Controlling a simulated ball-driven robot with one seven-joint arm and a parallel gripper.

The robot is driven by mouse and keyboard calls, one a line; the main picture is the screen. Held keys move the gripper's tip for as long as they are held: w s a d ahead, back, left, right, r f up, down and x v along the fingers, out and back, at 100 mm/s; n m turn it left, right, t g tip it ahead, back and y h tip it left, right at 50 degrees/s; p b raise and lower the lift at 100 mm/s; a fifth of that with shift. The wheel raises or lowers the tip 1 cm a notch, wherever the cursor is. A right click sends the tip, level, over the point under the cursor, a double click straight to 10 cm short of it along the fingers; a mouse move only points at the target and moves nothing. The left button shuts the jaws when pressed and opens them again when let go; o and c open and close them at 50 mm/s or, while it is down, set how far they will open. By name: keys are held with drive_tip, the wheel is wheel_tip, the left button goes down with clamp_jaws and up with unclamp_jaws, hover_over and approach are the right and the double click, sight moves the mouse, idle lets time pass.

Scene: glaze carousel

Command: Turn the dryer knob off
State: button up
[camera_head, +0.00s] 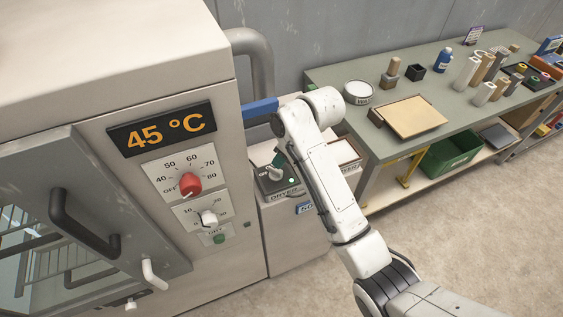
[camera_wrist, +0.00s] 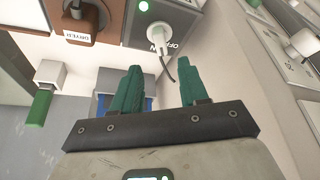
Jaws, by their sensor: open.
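A tall pale cabinet stands at left in the head view. Its display (camera_head: 163,128) reads 45 °C above a red knob (camera_head: 190,184) on a scale from OFF to 80. I cannot clearly tell where the red knob points. A small grey unit labelled DRYER (camera_head: 284,194) stands to the cabinet's right, with a pale handle or knob on top. In the wrist view a white knob (camera_wrist: 148,36) sits on a plate marked ON and OFF, near a lit green lamp (camera_wrist: 143,6). My gripper (camera_wrist: 160,66) has green fingers, apart and empty, just short of this knob. It partly shows in the head view (camera_head: 279,159).
A white knob (camera_head: 208,218) and a green button (camera_head: 219,239) sit below the red one. The cabinet door (camera_head: 80,170) has a dark handle. A workbench (camera_head: 330,78) with blocks, a jar and bottles stands at right. The floor (camera_head: 455,200) in front is clear.

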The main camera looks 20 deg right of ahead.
sight(274, 168)
drive_tip(key=x, duration=0.7)
drive_tip(key=shift+a+f, duration=0.15)
drive_tip(key=shift+a, duration=0.05)
clamp_jaws()
